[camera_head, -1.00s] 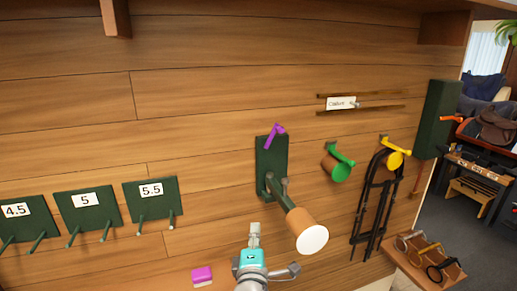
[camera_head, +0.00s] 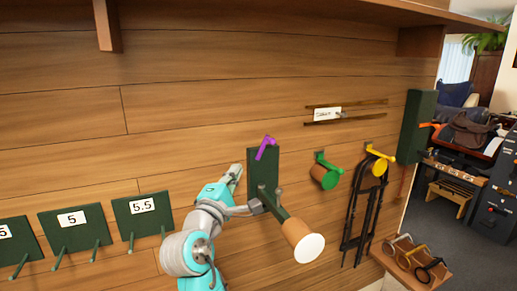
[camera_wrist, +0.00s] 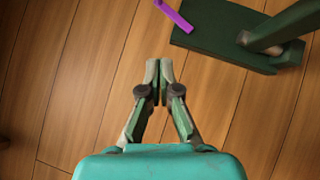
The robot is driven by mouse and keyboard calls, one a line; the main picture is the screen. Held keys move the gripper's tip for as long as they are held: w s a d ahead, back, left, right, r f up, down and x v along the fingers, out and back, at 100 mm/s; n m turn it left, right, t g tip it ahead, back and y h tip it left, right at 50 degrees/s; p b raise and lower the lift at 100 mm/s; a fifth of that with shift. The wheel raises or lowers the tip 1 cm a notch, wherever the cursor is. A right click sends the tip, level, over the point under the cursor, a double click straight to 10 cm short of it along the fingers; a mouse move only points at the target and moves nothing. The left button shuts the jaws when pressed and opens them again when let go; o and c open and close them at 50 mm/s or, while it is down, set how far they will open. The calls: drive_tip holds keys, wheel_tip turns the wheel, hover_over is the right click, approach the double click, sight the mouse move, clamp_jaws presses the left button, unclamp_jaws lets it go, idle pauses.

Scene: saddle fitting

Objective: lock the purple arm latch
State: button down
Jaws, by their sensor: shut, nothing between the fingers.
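The purple arm latch (camera_head: 265,148) sits at the top of a dark green wall plate (camera_head: 263,170), tilted up to the right in the head view. In the wrist view the purple latch (camera_wrist: 174,15) lies at the top, on the edge of the green plate (camera_wrist: 215,30). My gripper (camera_head: 236,170) is just left of the plate in the head view, apart from the latch. In the wrist view my gripper (camera_wrist: 159,64) has its fingertips together, with nothing between them, over bare wood below the latch.
A green arm with a tan, white-ended cylinder (camera_head: 302,241) juts out from the plate's lower part. A green-latched holder (camera_head: 325,174) and a yellow one (camera_head: 379,166) hang to the right. Numbered green plates (camera_head: 143,216) are at left.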

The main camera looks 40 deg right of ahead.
sight(266, 139)
drive_tip(key=x, duration=1)
drive_tip(key=shift+d, duration=0.1)
drive_tip(key=shift+s+d+r, duration=0.15)
drive_tip(key=shift+s+d, duration=0.25)
drive_tip(key=shift+s, duration=0.05)
drive_tip(key=shift+s+d+r, duration=0.2)
drive_tip(key=shift+s+d, duration=0.2)
drive_tip(key=shift+s, duration=0.05)
drive_tip(key=shift+s+d+r, duration=0.2)
drive_tip(key=shift+s+d, duration=0.3)
